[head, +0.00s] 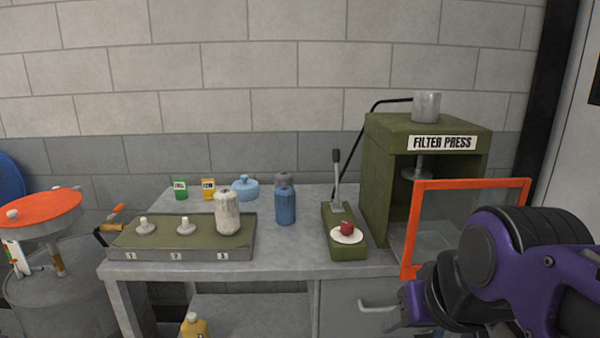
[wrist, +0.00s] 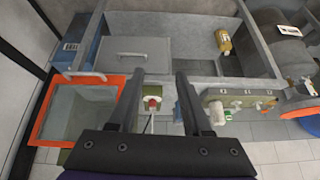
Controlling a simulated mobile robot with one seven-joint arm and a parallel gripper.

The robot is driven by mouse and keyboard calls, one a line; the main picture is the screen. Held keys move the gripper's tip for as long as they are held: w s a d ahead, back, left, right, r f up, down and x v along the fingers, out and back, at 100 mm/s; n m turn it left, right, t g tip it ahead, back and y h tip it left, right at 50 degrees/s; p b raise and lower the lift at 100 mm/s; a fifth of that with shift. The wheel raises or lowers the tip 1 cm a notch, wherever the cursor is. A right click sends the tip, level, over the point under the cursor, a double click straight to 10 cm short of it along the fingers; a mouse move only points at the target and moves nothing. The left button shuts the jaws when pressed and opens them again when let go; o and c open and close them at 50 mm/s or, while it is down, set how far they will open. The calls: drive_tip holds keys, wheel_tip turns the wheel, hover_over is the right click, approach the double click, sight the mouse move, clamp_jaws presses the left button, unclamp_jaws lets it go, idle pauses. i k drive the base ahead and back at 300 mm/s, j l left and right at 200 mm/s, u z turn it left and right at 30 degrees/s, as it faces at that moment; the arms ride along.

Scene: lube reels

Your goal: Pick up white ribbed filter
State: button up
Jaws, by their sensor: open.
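The white ribbed filter (head: 228,212) stands upright at the number 3 position of the green numbered tray (head: 190,254), left of centre in the head view. It also shows in the wrist view (wrist: 217,114), just right of my right finger. My gripper (wrist: 157,76) is open, with two dark parallel fingers apart and nothing visible between their tips. In the head view my purple arm is at the lower right, in front of the press and well to the right of the filter. The gripper's fingers are hard to make out there.
The lever stand (head: 345,248) holds a white disc with a red knob. The filter press (head: 425,123) has an open orange-framed door (head: 466,183). A yellow bottle (head: 194,325) sits below.

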sight(226, 223)
drive_tip(key=z, duration=0.85)
drive_tip(key=u, duration=1.65)
